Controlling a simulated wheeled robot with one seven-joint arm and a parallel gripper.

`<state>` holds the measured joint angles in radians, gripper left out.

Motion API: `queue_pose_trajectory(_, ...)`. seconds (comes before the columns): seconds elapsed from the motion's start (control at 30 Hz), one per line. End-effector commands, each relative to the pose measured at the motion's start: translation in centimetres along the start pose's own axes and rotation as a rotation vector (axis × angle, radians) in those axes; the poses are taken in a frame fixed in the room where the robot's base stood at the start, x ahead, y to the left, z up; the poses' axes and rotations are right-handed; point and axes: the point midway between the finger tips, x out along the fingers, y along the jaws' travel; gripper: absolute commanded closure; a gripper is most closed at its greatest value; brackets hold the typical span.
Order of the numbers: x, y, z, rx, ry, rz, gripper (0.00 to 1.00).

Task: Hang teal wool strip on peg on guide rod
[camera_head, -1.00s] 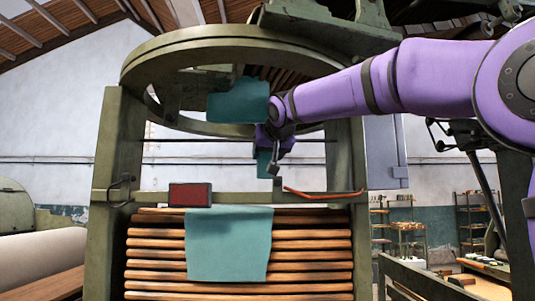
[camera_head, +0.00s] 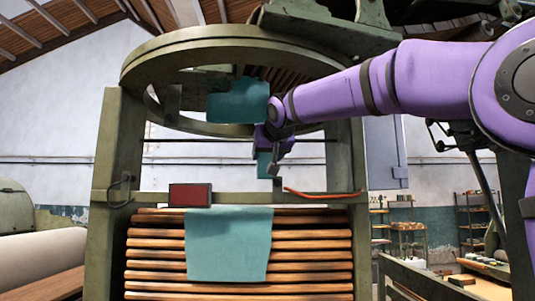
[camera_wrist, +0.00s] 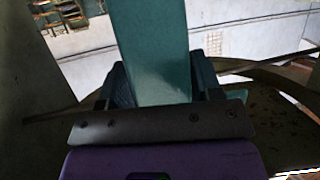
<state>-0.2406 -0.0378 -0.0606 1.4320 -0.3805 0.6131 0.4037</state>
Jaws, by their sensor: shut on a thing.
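A teal strip (camera_wrist: 150,50) runs between the two fingers of my gripper (camera_wrist: 160,82) in the wrist view, and they are shut on it. In the head view my gripper (camera_head: 270,162) is inside the green frame, with a small teal piece (camera_head: 264,166) at its fingers. A wider teal piece (camera_head: 237,102) shows just above and left of it; I cannot tell whether it belongs to the held strip. A thin dark guide rod (camera_head: 200,141) crosses the frame behind my gripper. I cannot make out the peg.
Another teal cloth (camera_head: 228,246) drapes over the wooden slats (camera_head: 310,244) below. A green ring (camera_head: 185,42) arches over my gripper. A crossbar (camera_head: 232,198) carries a red block (camera_head: 190,195) and an orange cord (camera_head: 325,193). A post (camera_head: 118,155) stands left.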

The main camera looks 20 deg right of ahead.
Motion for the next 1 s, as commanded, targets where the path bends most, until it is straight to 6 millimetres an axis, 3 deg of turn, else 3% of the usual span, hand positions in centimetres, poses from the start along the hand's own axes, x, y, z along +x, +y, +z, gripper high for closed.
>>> queue_pose_trajectory(1.0,2.4,0.7,-0.9,0.002,0.000,0.000,0.64)
